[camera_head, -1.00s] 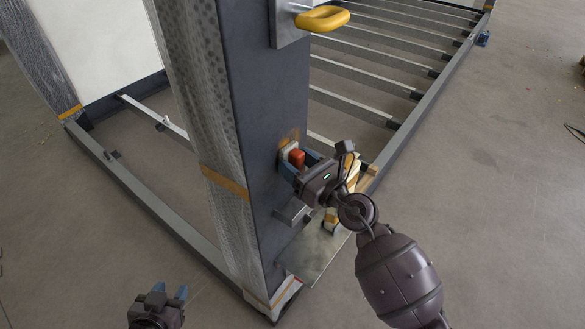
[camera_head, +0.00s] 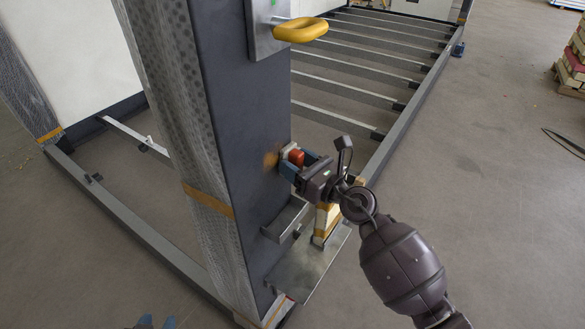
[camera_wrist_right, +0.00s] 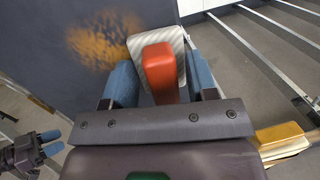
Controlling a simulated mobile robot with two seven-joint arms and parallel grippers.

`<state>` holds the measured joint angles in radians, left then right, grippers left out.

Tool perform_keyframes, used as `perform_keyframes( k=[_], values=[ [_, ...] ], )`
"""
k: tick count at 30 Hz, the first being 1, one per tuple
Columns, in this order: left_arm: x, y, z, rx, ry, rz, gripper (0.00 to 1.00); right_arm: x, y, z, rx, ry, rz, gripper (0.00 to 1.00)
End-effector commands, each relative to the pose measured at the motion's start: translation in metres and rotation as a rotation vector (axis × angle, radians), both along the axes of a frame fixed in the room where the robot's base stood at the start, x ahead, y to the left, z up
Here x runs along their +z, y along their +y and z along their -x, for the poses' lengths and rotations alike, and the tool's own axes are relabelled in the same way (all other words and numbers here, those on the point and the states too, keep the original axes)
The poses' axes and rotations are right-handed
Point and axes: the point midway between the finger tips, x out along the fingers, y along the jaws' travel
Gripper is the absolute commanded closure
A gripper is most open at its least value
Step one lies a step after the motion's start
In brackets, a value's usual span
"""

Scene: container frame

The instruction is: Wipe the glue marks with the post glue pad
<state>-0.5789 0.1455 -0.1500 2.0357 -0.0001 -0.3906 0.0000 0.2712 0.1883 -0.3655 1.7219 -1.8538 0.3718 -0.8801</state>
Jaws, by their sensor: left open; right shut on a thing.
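The post glue pad, a white pad with a red-orange handle, shows in the head view (camera_head: 296,157) and in the right wrist view (camera_wrist_right: 158,70). My right gripper (camera_head: 300,165) is shut on its handle, with blue fingers on both sides. The pad is at the face of the dark post (camera_head: 225,110); I cannot tell whether it touches. An orange-brown glue mark (camera_wrist_right: 104,42) is on the post, just left of the pad; it also shows in the head view (camera_head: 271,160). My left gripper (camera_head: 156,323) is at the bottom edge of the head view, mostly cut off; in the right wrist view it (camera_wrist_right: 55,142) is open and empty.
A small metal shelf (camera_head: 287,220) juts from the post below the pad. A metal base plate (camera_head: 305,268) lies at the post's foot, with a yellow and white object (camera_head: 325,222) above it. A yellow ring handle (camera_head: 301,30) sticks out higher up. Open floor lies right.

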Motion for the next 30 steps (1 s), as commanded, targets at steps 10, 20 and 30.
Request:
perform_keyframes(
  k=[10,20,30],
  values=[
    [0.019,0.000,-0.003,0.000,-0.012,0.000,0.57,0.017,0.000,0.000,0.001,-0.002,-0.001,0.66],
    [0.027,0.000,-0.004,0.000,-0.017,0.000,0.57,0.019,0.004,0.005,0.001,0.001,-0.001,0.66],
    [0.044,0.000,-0.005,0.000,-0.023,0.000,0.57,0.019,0.020,0.024,0.003,0.000,-0.001,0.66]
  ],
)
